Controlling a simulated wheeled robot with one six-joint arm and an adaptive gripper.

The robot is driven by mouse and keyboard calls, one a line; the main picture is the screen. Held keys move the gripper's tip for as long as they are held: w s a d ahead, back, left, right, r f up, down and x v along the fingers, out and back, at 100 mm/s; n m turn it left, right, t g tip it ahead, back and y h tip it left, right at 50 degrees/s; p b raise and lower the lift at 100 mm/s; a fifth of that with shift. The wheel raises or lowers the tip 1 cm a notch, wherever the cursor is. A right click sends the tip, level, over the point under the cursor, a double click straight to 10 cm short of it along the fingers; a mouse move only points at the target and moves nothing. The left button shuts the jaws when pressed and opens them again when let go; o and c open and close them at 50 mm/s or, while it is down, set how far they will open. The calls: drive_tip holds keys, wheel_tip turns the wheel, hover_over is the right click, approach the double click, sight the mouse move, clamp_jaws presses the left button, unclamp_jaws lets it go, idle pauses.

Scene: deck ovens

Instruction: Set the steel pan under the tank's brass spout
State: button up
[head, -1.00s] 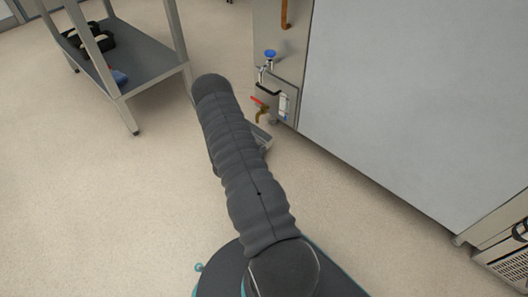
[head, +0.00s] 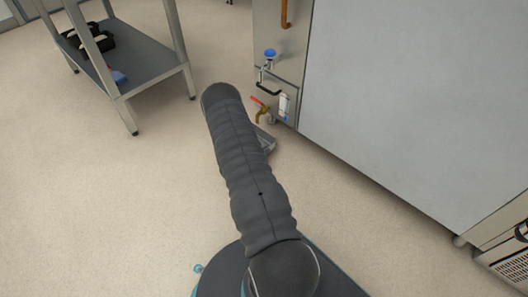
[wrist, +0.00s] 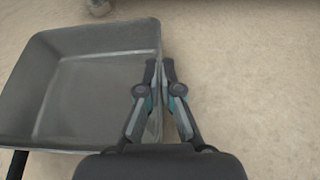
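The steel pan (wrist: 85,95) is a grey, open rectangular pan at the left of the wrist view, and it looks empty. In the head view only a corner of the pan (head: 267,143) shows beside my arm; the rest is hidden. My gripper (wrist: 159,66) is closed on the pan's right wall, one finger inside and one outside. My arm hides the gripper in the head view. The brass spout (head: 263,116) with a red lever sticks out low on the tank's front (head: 278,80). The pan's visible corner lies just below the spout in the picture; exact alignment cannot be told.
A steel rack (head: 140,83) with dark items on its lower shelf stands at the upper left. A large grey panel (head: 410,90) runs along the right. A rounded foot (wrist: 98,5) shows beyond the pan in the wrist view. The floor at left is clear.

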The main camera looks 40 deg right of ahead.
drive_tip(key=o, duration=0.5)
